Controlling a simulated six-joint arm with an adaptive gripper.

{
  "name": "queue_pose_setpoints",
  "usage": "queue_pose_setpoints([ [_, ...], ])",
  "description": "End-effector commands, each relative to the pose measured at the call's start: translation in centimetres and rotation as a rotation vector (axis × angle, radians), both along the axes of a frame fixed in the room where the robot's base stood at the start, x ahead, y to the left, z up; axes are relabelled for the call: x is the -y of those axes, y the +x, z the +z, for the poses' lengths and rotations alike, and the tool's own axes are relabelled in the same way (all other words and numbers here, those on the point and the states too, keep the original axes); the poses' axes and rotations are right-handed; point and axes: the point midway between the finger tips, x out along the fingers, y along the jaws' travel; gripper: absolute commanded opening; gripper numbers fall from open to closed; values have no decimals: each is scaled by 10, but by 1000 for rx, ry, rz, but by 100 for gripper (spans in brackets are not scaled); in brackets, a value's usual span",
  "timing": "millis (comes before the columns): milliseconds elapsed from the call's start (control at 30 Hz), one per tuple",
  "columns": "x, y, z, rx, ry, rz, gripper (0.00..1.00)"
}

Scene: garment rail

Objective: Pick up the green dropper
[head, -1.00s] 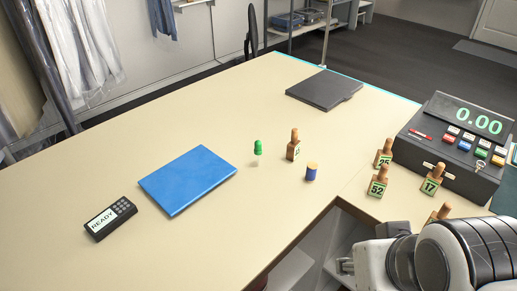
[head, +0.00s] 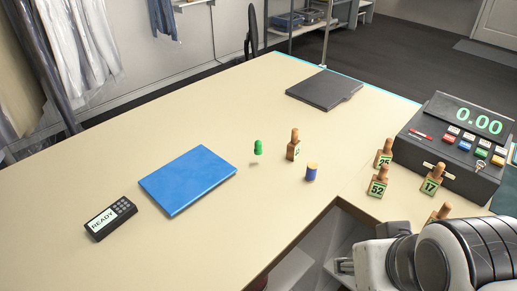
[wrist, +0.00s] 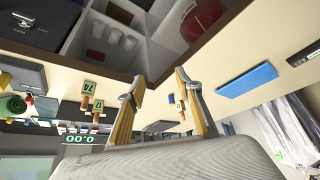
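The green dropper (head: 258,147) stands on the beige counter (head: 200,120) in the head view, between the blue folder and a wooden numbered peg. Its lower part is pale and hard to make out. I cannot pick it out in the wrist view. My gripper (head: 345,266) is at the lower right of the head view, beyond the counter's inner edge and well apart from the dropper. In the wrist view my gripper (wrist: 158,88) has its two fingers spread, with nothing between them.
A blue folder (head: 188,180) lies left of the dropper. A wooden peg (head: 293,146) and a blue spool (head: 311,172) stand to its right. Several numbered pegs (head: 378,183) stand by the cash register (head: 455,145). A card terminal (head: 110,218) and a black laptop-like slab (head: 323,90) lie farther off.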

Motion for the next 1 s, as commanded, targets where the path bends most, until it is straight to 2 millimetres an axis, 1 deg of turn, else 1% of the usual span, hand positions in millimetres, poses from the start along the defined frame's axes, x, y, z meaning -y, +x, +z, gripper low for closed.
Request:
queue_pose_setpoints([
  [200, 1, 4, 1, 4, -3, -1, 35],
  [267, 2, 8, 1, 11, -7, -2, 35],
  [367, 5, 20, 3, 27, -18, -5, 35],
  [467, 8, 38, 5, 50, -34, -7, 35],
  [567, 12, 61, 7, 82, -52, -7, 35],
  [800, 19, 120, 12, 171, -92, 6, 35],
  [1000, 18, 169, 13, 245, -114, 33, 35],
])
